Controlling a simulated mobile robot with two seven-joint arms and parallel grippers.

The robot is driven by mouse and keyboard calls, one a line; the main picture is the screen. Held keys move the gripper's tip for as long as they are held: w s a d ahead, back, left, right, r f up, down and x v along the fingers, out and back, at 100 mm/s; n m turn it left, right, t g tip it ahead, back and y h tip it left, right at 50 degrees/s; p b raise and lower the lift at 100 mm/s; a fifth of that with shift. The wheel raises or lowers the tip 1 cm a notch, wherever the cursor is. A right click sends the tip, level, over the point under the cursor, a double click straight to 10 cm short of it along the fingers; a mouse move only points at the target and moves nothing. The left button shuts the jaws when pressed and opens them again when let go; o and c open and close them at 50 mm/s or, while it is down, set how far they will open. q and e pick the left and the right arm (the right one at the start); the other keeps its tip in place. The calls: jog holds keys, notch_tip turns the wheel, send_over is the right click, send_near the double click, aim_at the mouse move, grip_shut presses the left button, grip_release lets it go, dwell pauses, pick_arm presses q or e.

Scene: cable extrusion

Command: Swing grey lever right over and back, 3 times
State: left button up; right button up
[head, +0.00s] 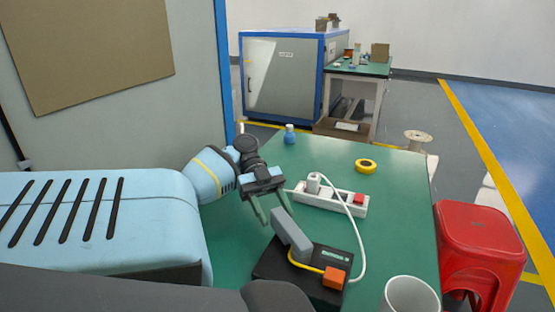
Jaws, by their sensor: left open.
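The grey lever (291,234) stands up tilted from a black base box (316,262) on the green table (330,165). It leans toward the upper left in the head view. My right gripper is not in view.
A white power strip (330,198) with a plug and white cable lies behind the base. A yellow tape roll (366,166), a blue bottle (290,135) and a white cup (410,295) stand around it. A red stool (478,250) is at the right. The table's right side is mostly clear.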

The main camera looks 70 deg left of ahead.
pick_arm(q)
jog(key=shift+v, duration=2.65)
